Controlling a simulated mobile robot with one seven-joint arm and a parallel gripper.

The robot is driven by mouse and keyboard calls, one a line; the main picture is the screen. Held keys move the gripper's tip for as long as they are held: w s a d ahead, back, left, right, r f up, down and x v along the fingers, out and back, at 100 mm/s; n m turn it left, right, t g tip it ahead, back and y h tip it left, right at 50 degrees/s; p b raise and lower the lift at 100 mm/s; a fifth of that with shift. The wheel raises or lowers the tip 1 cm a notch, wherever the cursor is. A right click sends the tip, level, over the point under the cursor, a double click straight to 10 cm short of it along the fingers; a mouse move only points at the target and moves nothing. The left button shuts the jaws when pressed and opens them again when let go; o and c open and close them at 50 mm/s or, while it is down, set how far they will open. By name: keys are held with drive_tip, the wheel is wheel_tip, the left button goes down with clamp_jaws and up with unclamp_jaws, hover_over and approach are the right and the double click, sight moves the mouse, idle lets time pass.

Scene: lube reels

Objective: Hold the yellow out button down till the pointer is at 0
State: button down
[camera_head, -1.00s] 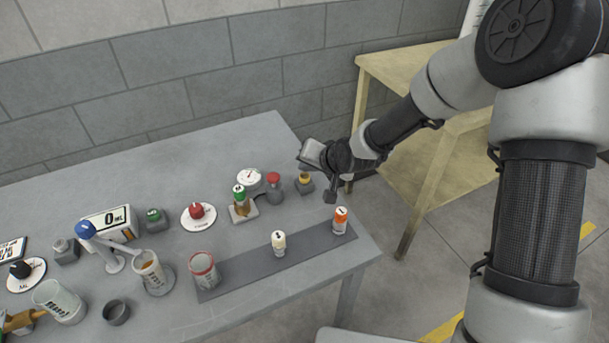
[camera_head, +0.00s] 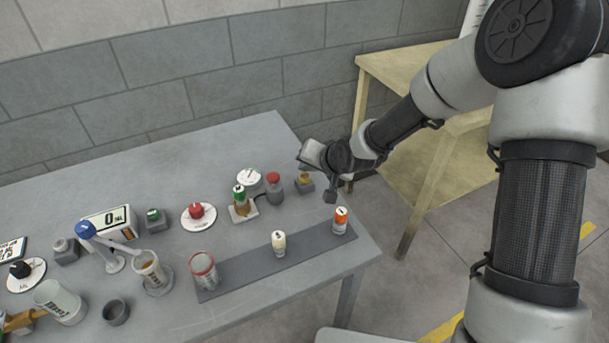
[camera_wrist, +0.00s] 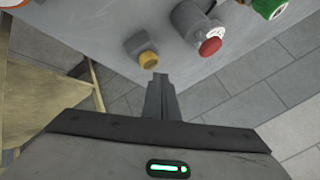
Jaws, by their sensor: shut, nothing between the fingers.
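The yellow button (camera_head: 305,177) sits on a grey block at the right back of the table. In the wrist view the yellow button (camera_wrist: 148,59) shows just beyond my fingertips. My gripper (camera_wrist: 160,78) is shut and empty, with its tips close to the button; I cannot tell whether they touch it. The white round dial (camera_head: 249,177) stands to the left, behind the red button (camera_head: 273,178). Its pointer is too small to read.
A wooden shelf (camera_head: 405,65) stands right of the table.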

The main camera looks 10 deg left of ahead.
sight(307, 178)
drive_tip(key=shift+f+b, duration=0.4)
drive_tip(key=shift+f, duration=0.05)
drive_tip(key=shift+f+b, duration=0.4)
drive_tip(key=shift+f, duration=0.1)
idle(2.2)
idle(1.0)
drive_tip(key=shift+r+p, duration=0.65)
drive_tip(key=shift+r, duration=0.3)
drive_tip(key=shift+r, duration=0.15)
drive_tip(key=shift+r+p, duration=1.9)
drive_tip(key=shift+r, duration=0.5)
